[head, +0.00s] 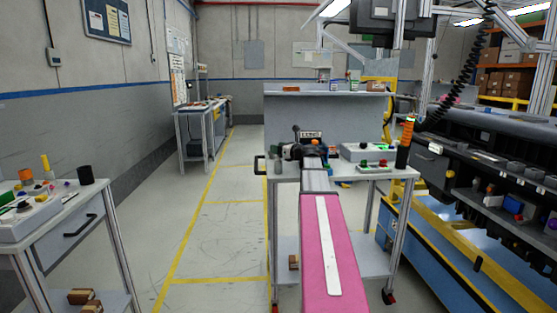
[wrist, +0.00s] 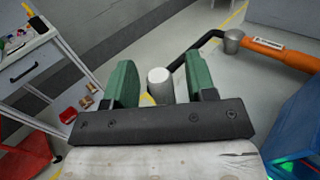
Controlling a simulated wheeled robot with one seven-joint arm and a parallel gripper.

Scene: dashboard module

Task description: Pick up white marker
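My gripper (wrist: 158,90) is open, with a green finger on either side of the cylinder. A gap shows between the cylinder and each finger, and its lower part is hidden behind the gripper body. In the head view my arm reaches forward to the middle cart (head: 379,174), with my gripper (head: 290,150) over its left end. I cannot make out the marker there.
A grey cylinder (head: 277,167) stands by the cart's black handle (head: 259,164). A control box (head: 362,151) sits right of my arm. Another cart (head: 75,222) stands left, with clear floor between.

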